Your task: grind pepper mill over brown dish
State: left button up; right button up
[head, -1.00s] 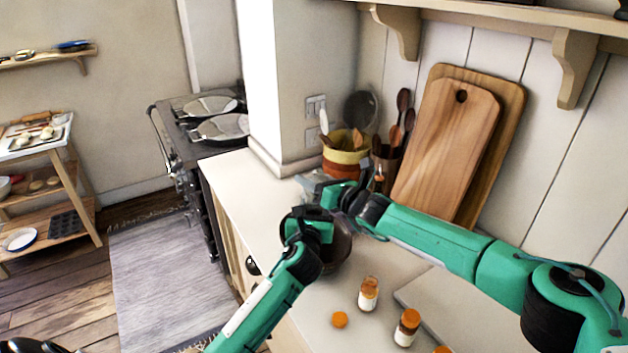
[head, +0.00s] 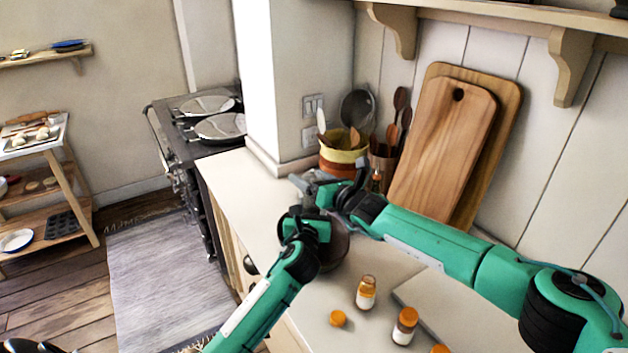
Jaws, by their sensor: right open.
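The brown dish (head: 337,251) stands on the counter, mostly hidden behind my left gripper and wrist. My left gripper (head: 303,222) is at the dish's near left side; its fingertips are hidden, so I cannot tell whether it is open or holds something. My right gripper (head: 318,188) reaches in from the right, just beyond the dish, with its jaws open and pointing left. I cannot make out the pepper mill for certain. A small dark and orange item (head: 376,182) stands behind the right gripper, partly covered.
A utensil crock (head: 343,158) and cutting boards (head: 443,145) stand at the back. The left counter strip (head: 235,185) is clear.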

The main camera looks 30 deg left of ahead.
jog(key=shift+d, duration=0.1)
jog(key=v, duration=1.1)
jog(key=shift+d, duration=0.35)
